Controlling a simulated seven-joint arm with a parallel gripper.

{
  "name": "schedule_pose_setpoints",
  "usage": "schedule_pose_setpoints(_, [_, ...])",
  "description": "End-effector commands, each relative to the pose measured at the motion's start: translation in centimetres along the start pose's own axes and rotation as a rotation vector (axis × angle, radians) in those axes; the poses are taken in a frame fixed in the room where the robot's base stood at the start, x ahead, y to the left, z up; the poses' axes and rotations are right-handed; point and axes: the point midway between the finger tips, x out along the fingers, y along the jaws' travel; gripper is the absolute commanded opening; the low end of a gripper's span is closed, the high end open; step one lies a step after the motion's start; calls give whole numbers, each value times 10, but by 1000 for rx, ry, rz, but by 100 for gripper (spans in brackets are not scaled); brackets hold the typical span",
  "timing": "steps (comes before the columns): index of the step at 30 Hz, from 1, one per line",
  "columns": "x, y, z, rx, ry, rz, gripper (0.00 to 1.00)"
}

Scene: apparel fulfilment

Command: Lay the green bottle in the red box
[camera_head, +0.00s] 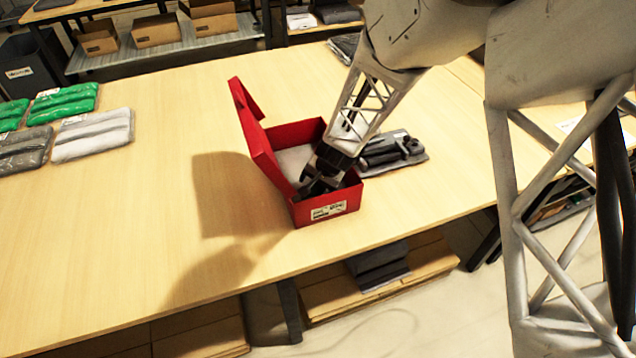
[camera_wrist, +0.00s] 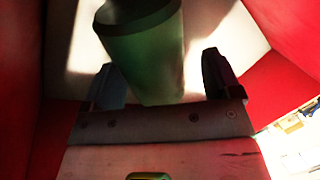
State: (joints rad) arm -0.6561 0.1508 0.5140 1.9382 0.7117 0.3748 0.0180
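The red box (camera_head: 325,208) stands on the table with its lid raised on the left side and a white label on its front. My gripper (camera_head: 318,184) reaches down inside the box. In the wrist view, the green bottle (camera_wrist: 147,50) lies inside the red walls over a pale lining, one end pointing towards my gripper. My two fingers (camera_wrist: 160,72) stand apart on either side of the bottle, with a visible gap on each side, so the gripper looks open. The bottle is hidden in the head view behind my gripper and the box wall.
A grey packed garment (camera_head: 390,152) lies just right of the box. Green, grey and white packed garments (camera_head: 92,135) lie at the left. Cardboard boxes (camera_head: 157,30) stand on a shelf behind. The table (camera_head: 120,230) is clear left of the box; its front edge is near.

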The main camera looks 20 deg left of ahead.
Motion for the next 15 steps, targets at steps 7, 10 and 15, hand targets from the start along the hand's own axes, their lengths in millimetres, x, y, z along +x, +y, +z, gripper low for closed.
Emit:
schedule_pose_setpoints(7, [-1,0,0,0,0,0,84])
schedule_pose_setpoints(10, [-3,-1,0,0,0,0,84])
schedule_pose_setpoints(15, [-14,-1,0,0,0,-1,84])
